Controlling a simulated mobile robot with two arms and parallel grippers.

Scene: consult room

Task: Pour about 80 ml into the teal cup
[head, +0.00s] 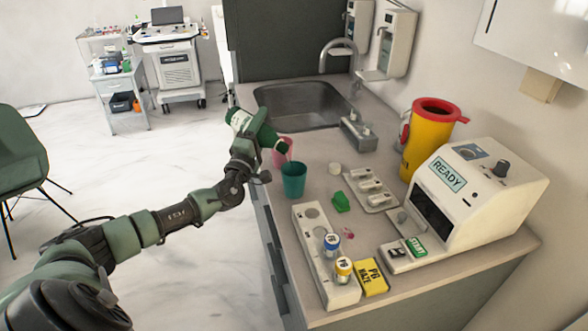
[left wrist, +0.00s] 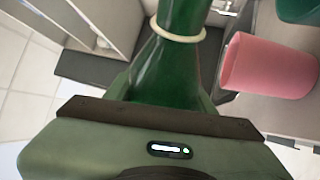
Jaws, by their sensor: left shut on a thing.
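My left gripper (head: 252,138) is shut on a green bottle (head: 264,134) with a pale label and holds it above the counter's left edge. The bottle is tilted, its neck end towards the lower right, by the pink cup. In the left wrist view the bottle (left wrist: 178,55) shows a pale ring round its neck. The teal cup (head: 293,181) stands upright on the counter, right of and below the bottle; its edge shows in the left wrist view (left wrist: 300,9). A pink cup (head: 282,155) stands just behind it, also in the wrist view (left wrist: 265,68). No liquid stream shows. My right gripper is out of view.
The counter (head: 318,149) holds a sink (head: 300,104) behind the cups. To the right are a green lump (head: 340,202), a tray (head: 370,190), a yellow sharps bin (head: 424,145) and a READY machine (head: 480,200). A white rack (head: 312,240) with vials stands in front.

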